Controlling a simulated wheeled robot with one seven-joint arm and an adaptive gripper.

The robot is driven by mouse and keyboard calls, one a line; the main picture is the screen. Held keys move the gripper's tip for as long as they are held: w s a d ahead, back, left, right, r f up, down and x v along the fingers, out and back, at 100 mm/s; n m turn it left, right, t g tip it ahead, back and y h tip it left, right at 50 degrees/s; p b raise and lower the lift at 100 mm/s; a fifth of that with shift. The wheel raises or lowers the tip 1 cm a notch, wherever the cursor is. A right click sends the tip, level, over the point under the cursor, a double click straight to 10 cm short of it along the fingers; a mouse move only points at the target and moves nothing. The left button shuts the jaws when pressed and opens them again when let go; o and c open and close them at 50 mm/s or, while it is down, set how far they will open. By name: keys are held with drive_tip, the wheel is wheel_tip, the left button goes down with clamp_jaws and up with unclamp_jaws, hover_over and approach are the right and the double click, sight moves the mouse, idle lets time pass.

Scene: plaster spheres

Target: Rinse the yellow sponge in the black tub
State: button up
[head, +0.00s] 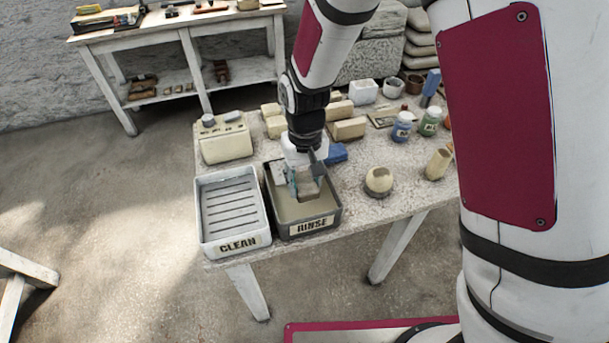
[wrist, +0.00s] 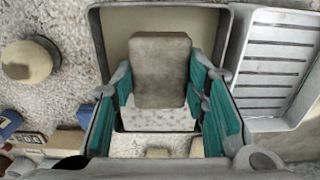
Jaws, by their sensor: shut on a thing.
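The black tub (head: 283,229) is dark grey with a RINSE label on its front, and holds murky beige liquid. It stands at the table's front edge; its rim also shows in the wrist view (wrist: 160,5). My gripper (head: 304,183) reaches down into the tub. Its teal fingers are shut on the sponge (wrist: 160,72), a block that looks grey-brown rather than clear yellow in the wrist view. Part of the sponge also shows between the fingers in the head view (head: 309,189). I cannot tell how deep it sits in the liquid.
A pale slatted tray (head: 206,237) marked CLEAN stands directly left of the tub. A cream box (head: 226,146) is behind it. Cream blocks (head: 348,129) and a blue item (head: 336,153) lie behind the tub.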

sight(305, 206)
drive_tip(key=shift+f+b, duration=0.95)
drive_tip(key=shift+f, duration=1.8)
drive_tip(key=shift+f, duration=0.6)
drive_tip(key=shift+r+p, duration=1.7)
drive_tip(key=shift+r, duration=1.9)
